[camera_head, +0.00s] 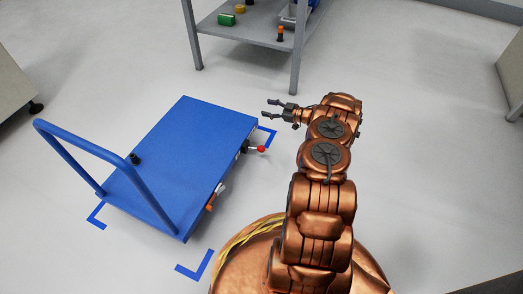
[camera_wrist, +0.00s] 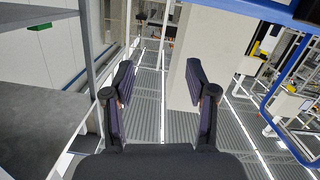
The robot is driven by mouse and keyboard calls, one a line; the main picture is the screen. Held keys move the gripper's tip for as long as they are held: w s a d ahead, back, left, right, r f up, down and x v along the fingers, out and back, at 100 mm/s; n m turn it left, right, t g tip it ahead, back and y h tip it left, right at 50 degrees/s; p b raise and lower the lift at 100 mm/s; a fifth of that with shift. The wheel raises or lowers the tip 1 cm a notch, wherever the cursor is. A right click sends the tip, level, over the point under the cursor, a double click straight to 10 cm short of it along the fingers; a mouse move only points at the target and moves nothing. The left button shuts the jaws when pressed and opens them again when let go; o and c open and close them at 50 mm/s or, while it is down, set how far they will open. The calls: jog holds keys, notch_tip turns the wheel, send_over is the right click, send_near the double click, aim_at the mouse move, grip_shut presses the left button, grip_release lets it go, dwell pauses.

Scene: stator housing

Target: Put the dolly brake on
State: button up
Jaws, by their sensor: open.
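A blue flat dolly (camera_head: 183,150) with a raised blue push handle (camera_head: 90,140) stands on the floor at the left of the head view. A short lever with a red knob (camera_head: 261,149) sticks out from its right side. Another small orange-tipped part (camera_head: 211,204) shows lower on the same side. I cannot tell from the picture how the brake is set. My gripper (camera_head: 267,108) is open and empty, beyond and above the red knob, apart from it.
Blue corner marks (camera_head: 196,266) lie on the floor around the dolly. A grey shelf table (camera_head: 258,38) with small items stands at the back. Grey cabinets stand at the far left and right. The floor right of my arm is clear.

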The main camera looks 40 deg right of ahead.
aim_at(262, 149)
jog(key=s+a+f+n+g+y, duration=0.1)
jog(key=s+a+f+y, duration=0.2)
jog(key=s+f, duration=0.3)
jog(key=s+a+f+g+y, duration=0.1)
jog(key=s+a+f+y, duration=0.2)
jog(key=s, duration=0.6)
jog(key=shift+h, duration=0.3)
jog(key=shift+f+b+x, duration=0.2)
jog(key=shift+b+x, duration=0.85)
jog(key=shift+x, duration=0.8)
jog(key=shift+f+b+x, duration=0.25)
jog(key=shift+b+x, duration=0.8)
jog(key=shift+x, duration=0.85)
jog(key=shift+w+d, duration=0.1)
jog(key=shift+c, duration=0.2)
grip_shut()
